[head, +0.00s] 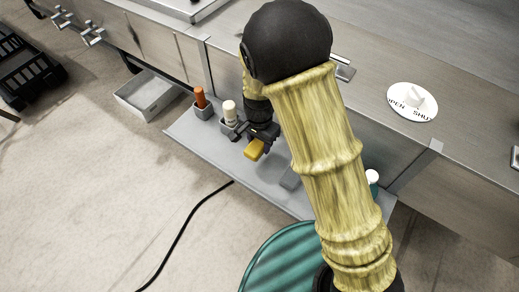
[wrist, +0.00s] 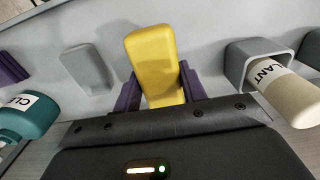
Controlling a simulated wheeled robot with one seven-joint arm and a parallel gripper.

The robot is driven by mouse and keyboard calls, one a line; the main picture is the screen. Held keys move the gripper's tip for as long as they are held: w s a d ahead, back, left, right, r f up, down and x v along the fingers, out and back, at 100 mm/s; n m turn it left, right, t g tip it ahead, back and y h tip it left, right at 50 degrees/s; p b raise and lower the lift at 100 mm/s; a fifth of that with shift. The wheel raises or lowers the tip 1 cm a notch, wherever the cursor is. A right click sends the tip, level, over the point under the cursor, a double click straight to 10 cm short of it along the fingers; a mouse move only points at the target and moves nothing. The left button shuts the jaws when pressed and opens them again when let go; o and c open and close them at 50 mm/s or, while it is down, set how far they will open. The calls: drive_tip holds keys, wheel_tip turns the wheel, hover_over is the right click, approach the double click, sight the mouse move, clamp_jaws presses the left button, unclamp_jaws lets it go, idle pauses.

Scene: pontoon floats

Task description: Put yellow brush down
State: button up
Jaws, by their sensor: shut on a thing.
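The yellow brush (wrist: 153,62) shows in the wrist view as a plain yellow block with rounded edges. My gripper (wrist: 158,92) is shut on it, with a purple finger pad on each side. In the head view the yellow brush (head: 254,149) hangs under my gripper (head: 262,134), over the grey shelf (head: 213,150). I cannot tell whether the brush touches the shelf. Its underside is hidden.
A cream bottle (wrist: 283,92) stands in a grey holder (wrist: 240,62) right of the brush in the wrist view. A teal bottle (wrist: 30,117) and a grey pad (wrist: 87,68) are at left.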

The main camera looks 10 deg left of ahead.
sight(259, 150)
wheel_tip(259, 150, down, 4)
drive_tip(key=shift+w+f+p, duration=0.15)
drive_tip(key=shift+f+p, duration=0.1)
drive_tip(key=shift+p, duration=0.15)
drive_tip(key=shift+s+a, duration=0.1)
drive_tip(key=shift+s, duration=0.1)
drive_tip(key=shift+f, duration=0.15)
drive_tip(key=o, duration=0.9)
drive_tip(key=shift+o, duration=0.2)
drive_tip(key=shift+f+b, duration=0.15)
drive_tip(key=shift+b, duration=0.2)
drive_tip(key=shift+w, duration=0.1)
wheel_tip(259, 150, up, 18)
drive_tip(key=shift+w+f, duration=0.15)
drive_tip(key=shift+f, duration=0.1)
